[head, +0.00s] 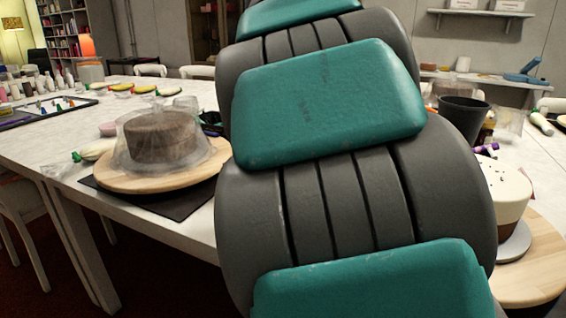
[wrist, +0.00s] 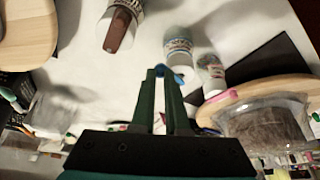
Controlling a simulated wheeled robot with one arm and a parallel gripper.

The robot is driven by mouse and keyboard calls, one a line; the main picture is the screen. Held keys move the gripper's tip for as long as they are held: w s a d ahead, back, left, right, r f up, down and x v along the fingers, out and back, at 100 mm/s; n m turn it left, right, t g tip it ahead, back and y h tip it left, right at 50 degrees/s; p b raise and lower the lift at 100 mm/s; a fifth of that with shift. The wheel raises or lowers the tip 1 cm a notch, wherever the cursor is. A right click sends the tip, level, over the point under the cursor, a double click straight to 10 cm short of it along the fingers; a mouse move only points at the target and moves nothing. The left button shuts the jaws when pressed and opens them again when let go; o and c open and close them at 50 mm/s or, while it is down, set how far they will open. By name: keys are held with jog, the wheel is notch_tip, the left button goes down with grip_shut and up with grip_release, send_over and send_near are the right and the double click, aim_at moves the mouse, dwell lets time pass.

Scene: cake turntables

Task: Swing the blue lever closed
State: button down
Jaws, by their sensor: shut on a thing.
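My gripper (wrist: 163,74) shows in the wrist view with its two green fingers close together. It is shut on a small blue part, the blue lever (wrist: 179,76), of which only a bit shows at the fingertips. What the lever is fixed to cannot be made out. In the wrist view a wooden turntable (wrist: 258,90) with a pink strip on its rim is to the right of the fingers. In the head view my arm fills the middle and hides the gripper and the lever.
In the head view, a brown cake (head: 160,135) under a clear dome stands on a wooden turntable (head: 190,182) at left. A white-and-brown cake (head: 508,190) stands on another turntable (head: 545,265) at right. Jars (wrist: 178,45) stand just beyond the fingertips in the wrist view.

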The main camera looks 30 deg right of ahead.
dwell(0.3)
jog(key=c, duration=0.9)
grip_release()
jog(key=shift+v, duration=3.9)
